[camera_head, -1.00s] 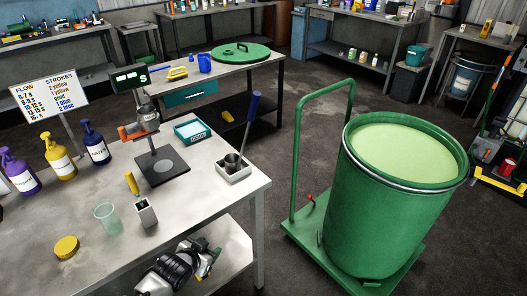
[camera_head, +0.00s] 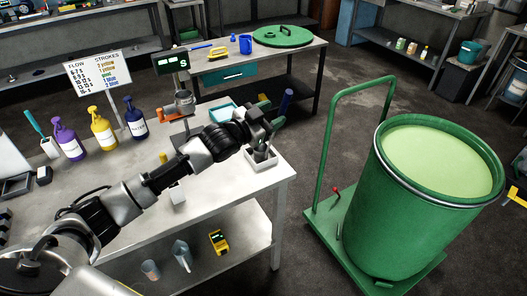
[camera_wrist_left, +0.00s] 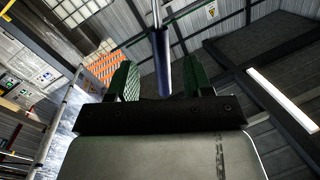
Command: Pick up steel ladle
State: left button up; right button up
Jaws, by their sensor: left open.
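The steel ladle stands tilted in a white tray (camera_head: 262,164) near the table's right corner. In the left wrist view the blue handle (camera_wrist_left: 163,65) shows in the gap between the open fingers (camera_wrist_left: 158,82), with no clear contact on either side. My right gripper is out of view.
A dispenser stand (camera_head: 184,105) and a light blue-rimmed box (camera_head: 222,112) are close behind my left arm. Purple, yellow and blue pump bottles (camera_head: 103,135) stand to the left. A green drum (camera_head: 420,205) on a cart is to the right, with open floor between.

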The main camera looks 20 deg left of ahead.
aim_at(281, 108)
pick_arm(q)
jog(key=x, duration=0.1)
jog(key=p+x, duration=0.1)
jog(key=x, duration=0.1)
jog(key=p+x, duration=0.1)
jog(key=shift+w+r, duration=0.15)
jog(key=shift+r, duration=0.1)
jog(key=shift+w+d+f, duration=0.15)
jog(key=shift+w+d, duration=0.1)
jog(key=shift+w, duration=0.1)
jog(key=shift+s+a, duration=0.1)
jog(key=shift+c, duration=1.3)
grip_shut()
